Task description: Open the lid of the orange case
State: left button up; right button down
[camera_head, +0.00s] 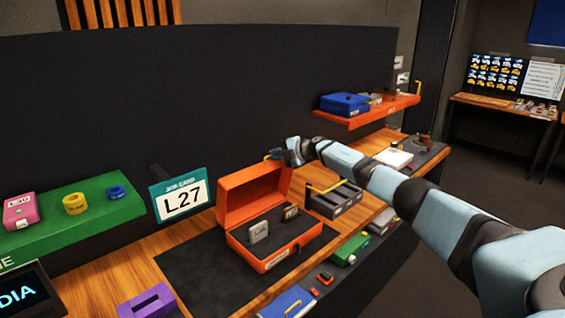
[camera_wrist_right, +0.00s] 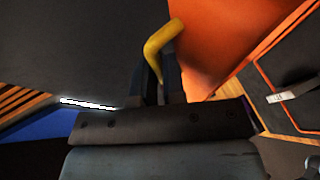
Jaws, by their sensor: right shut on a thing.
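The orange case (camera_head: 279,257) sits on a dark mat (camera_head: 190,262) on the bench. Its lid (camera_head: 252,192) stands raised at the back, so the inside shows; the lid also fills the upper right of the wrist view (camera_wrist_right: 220,40). A grey piece (camera_head: 258,231) and a smaller brownish piece (camera_head: 291,212) stand in the dark insert. My right gripper (camera_head: 275,155) is at the lid's top edge. In the wrist view its fingers are shut on a yellow handle (camera_wrist_right: 160,45). The handle is hardly visible in the head view. My left gripper is out of view.
A dark box with a yellow handle (camera_head: 335,199) is close on the right. A green shelf (camera_head: 90,215) is at left, an orange shelf (camera_head: 375,112) at back right. A dark panel rises behind.

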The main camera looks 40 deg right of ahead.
jog(key=shift+w+r+g, duration=0.15)
jog(key=shift+w+g, duration=0.15)
jog(key=shift+w, duration=0.5)
jog(key=shift+w+r+g, duration=0.15)
jog(key=shift+w+g, duration=0.15)
jog(key=shift+w, duration=0.45)
jog(key=c, duration=1.5)
grip_release()
jog(key=shift+s+a+r, duration=0.1)
jog(key=shift+s+a, duration=0.05)
